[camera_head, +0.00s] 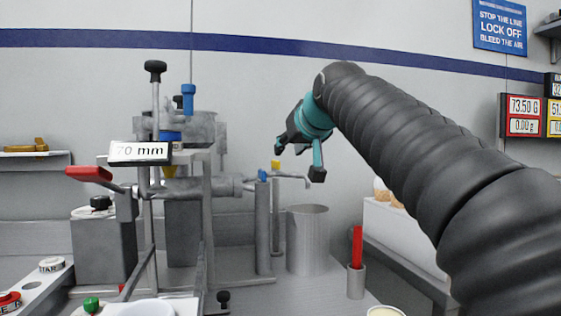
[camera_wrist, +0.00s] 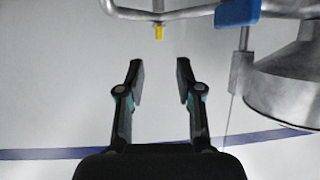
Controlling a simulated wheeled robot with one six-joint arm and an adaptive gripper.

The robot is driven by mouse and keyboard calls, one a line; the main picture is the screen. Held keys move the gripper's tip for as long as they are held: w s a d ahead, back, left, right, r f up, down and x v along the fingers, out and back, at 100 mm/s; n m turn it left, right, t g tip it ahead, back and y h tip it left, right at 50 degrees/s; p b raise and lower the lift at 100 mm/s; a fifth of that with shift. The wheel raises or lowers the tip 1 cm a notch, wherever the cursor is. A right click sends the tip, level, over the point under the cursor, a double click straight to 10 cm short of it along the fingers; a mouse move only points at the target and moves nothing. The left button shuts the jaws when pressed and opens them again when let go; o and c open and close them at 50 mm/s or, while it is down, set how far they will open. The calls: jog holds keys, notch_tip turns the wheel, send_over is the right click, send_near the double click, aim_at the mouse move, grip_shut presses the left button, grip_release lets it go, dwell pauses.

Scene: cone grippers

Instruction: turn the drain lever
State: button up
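No label marks a drain lever. A lever with a red grip (camera_head: 88,173) sticks out to the left of the metal filling machine (camera_head: 190,188) in the head view. It lies nearly level, and my gripper is well to the right of it. My gripper (camera_head: 300,159) is open and empty, pointing down beside the machine's right end. In the wrist view my gripper (camera_wrist: 160,82) shows its two fingers apart with only wall between them. A bent metal tube with a yellow tip (camera_wrist: 159,32) and a blue handle (camera_wrist: 237,12) lie ahead of the fingers.
A grey cylinder (camera_head: 307,240) stands below my gripper, with a red stick (camera_head: 356,246) in a small cup to its right. A "70 mm" sign (camera_head: 140,152) and upright posts crowd the machine's front. A white box (camera_head: 400,236) stands at right.

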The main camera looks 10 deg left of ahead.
aim_at(278, 161)
jog(key=p+x, duration=0.1)
jog(key=x, duration=0.9)
grip_shut()
